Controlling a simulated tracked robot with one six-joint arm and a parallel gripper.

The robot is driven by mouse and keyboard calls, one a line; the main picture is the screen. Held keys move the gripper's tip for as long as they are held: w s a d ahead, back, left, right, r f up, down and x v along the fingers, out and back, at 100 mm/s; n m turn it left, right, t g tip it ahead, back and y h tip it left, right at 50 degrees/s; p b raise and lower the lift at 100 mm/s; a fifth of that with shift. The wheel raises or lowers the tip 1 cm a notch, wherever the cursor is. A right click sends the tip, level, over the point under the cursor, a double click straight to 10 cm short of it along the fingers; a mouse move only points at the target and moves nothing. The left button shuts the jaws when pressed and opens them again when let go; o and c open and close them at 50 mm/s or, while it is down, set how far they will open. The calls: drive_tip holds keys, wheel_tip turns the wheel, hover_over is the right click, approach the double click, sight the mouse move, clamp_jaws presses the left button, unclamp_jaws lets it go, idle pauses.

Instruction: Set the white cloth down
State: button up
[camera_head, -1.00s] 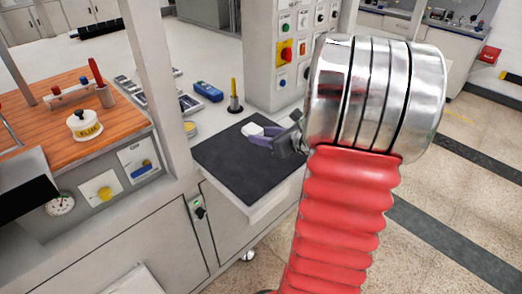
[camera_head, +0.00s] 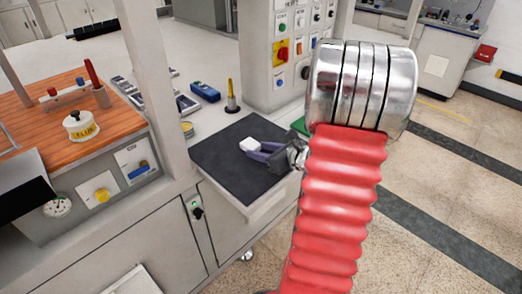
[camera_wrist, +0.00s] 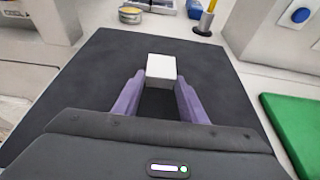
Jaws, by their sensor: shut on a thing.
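The white cloth (camera_wrist: 161,67) shows as a small white block between the tips of my gripper (camera_wrist: 160,84). My gripper is shut on it with its two purple fingers. In the head view the white cloth (camera_head: 250,144) is at the end of my gripper (camera_head: 256,149), over the dark mat (camera_head: 225,180). The mat (camera_wrist: 75,75) fills the middle of the wrist view. I cannot tell whether the cloth touches the mat or hangs just above it.
A green pad (camera_wrist: 296,120) lies right of the mat. A yellow-topped post (camera_head: 232,95), a blue device (camera_head: 205,92) and a round yellow tin (camera_wrist: 130,14) stand behind it. A control panel (camera_head: 283,55) rises at the back right. Most of the mat is bare.

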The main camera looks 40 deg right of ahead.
drive_tip(key=shift+f, duration=0.4)
drive_tip(key=shift+s+a+f, duration=0.1)
drive_tip(key=shift+s+f, duration=0.1)
drive_tip(key=shift+f, duration=0.2)
drive_tip(key=o, duration=1.3)
drive_tip(key=shift+a+f, duration=0.1)
drive_tip(key=shift+a, duration=0.05)
drive_tip(key=shift+w+r, duration=0.15)
drive_tip(key=shift+r, duration=0.4)
drive_tip(key=v, duration=1.2)
drive_tip(key=shift+d+r, duration=0.25)
drive_tip(key=shift+r, duration=0.15)
